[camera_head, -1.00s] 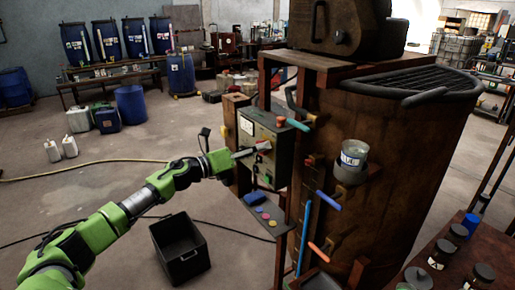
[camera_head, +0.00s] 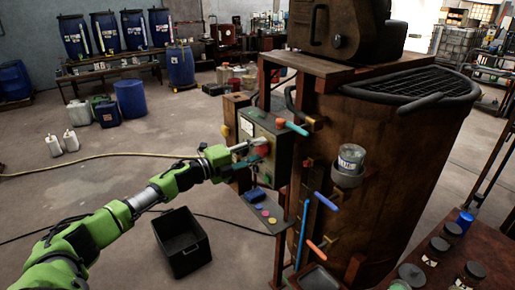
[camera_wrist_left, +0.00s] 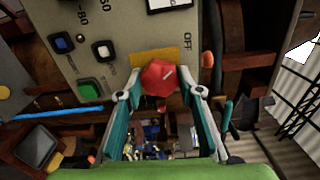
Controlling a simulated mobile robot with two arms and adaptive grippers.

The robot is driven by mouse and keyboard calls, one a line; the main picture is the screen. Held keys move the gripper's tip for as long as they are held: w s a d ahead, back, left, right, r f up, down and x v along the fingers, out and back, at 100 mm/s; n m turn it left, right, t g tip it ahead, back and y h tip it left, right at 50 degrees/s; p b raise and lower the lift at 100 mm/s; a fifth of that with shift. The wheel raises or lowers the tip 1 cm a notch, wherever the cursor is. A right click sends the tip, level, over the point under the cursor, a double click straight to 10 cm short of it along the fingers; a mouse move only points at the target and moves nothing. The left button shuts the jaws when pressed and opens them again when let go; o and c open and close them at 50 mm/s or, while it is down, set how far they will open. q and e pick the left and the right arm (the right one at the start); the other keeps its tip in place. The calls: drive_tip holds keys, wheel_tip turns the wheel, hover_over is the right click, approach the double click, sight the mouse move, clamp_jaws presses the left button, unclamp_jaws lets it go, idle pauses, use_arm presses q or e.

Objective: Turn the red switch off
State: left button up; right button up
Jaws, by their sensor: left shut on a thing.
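The red switch (camera_wrist_left: 160,77) is a faceted knob on a yellow plate (camera_wrist_left: 153,55) in the left wrist view. A short pale mark on it slants toward the upper right, and "OFF" is printed above right of it. My left gripper (camera_wrist_left: 159,90) is shut on the red switch, with a fingertip at each side of it. In the head view the left gripper (camera_head: 250,147) reaches the front of the grey control box (camera_head: 256,128), and the red switch (camera_head: 262,150) shows partly beside the fingers. My right gripper is not in view.
A green button (camera_wrist_left: 90,88) and a blue button (camera_wrist_left: 60,43) sit left of the switch. The brown vat (camera_head: 385,140) stands right of the box, with blue and orange handles. Below is a shelf with coloured buttons (camera_head: 262,212). A black crate (camera_head: 181,243) stands on the floor.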

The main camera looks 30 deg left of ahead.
use_arm(q)
drive_tip(key=shift+o, duration=0.2)
drive_tip(key=shift+n, duration=0.6)
drive_tip(key=o, duration=1.1)
drive_tip(key=shift+a, duration=0.1)
drive_tip(key=shift+s+a+f, duration=0.1)
drive_tip(key=shift+s+a, duration=0.1)
drive_tip(key=shift+s, duration=0.45)
drive_tip(key=shift+v, duration=5.3)
drive_tip(key=shift+a, duration=0.1)
